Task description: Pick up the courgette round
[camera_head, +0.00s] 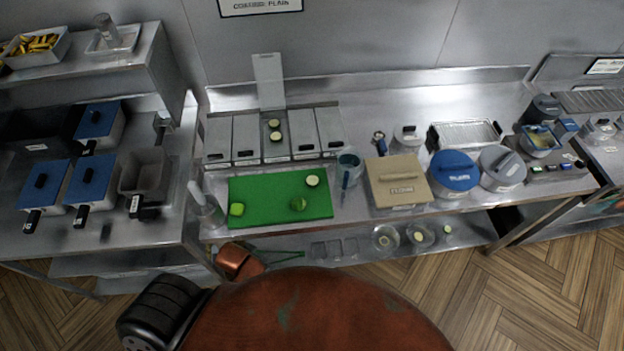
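A pale courgette round (312,181) with a thin dark rim lies flat near the back right corner of the green cutting board (265,218). A light green, lime-like piece (237,209) lies at the board's left, and a darker green round item (298,204) lies near its front right. Two more pale rounds (274,123) (275,136) show in the one open compartment of the steel bin row (247,140) behind the board. Neither of my grippers can be seen.
A clear container (208,212) stands left of the board, and a teal-rimmed pot (349,165) stands right of it. A beige lidded box (398,183) and a blue-lidded pot (455,172) stand further right. Blue-lidded fryers (90,182) are at left. Several bowls (386,238) sit on the lower shelf.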

